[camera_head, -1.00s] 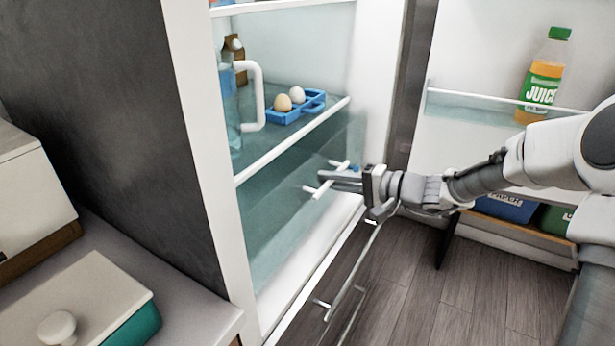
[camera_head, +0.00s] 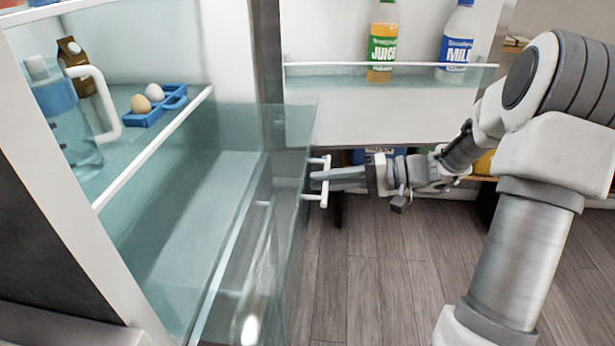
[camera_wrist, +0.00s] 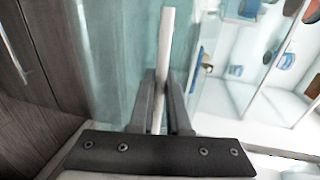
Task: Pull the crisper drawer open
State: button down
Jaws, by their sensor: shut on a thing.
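The crisper drawer (camera_head: 280,240) is a clear, blue-green glass bin in the lower part of the fridge. It stands pulled out past the shelf above it, with its front panel over the floor. Its white bar handle (camera_head: 324,197) is on the front panel, upright in the head view. My gripper (camera_head: 322,178) reaches the handle from the right and is shut on it. In the wrist view, the handle (camera_wrist: 167,40) runs between my two dark fingers (camera_wrist: 160,108). The far end of the drawer's inside is partly hidden.
Above the drawer, a glass shelf (camera_head: 160,140) holds a blue egg tray (camera_head: 172,102) and a pitcher (camera_head: 70,125). The open fridge door (camera_head: 350,112) carries a juice bottle (camera_head: 382,45) and a milk bottle (camera_head: 456,45). The wooden floor (camera_head: 375,270) below my arm is clear.

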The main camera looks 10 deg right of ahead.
jog(key=shift+d, duration=0.2)
jog(key=c, duration=1.2)
grip_release()
jog(key=shift+o, duration=0.2)
jog(key=p+v, duration=0.3)
jog(key=v, duration=1.4)
jog(key=shift+d+p, duration=0.15)
jog(key=shift+p, duration=0.25)
jog(key=shift+r, duration=0.15)
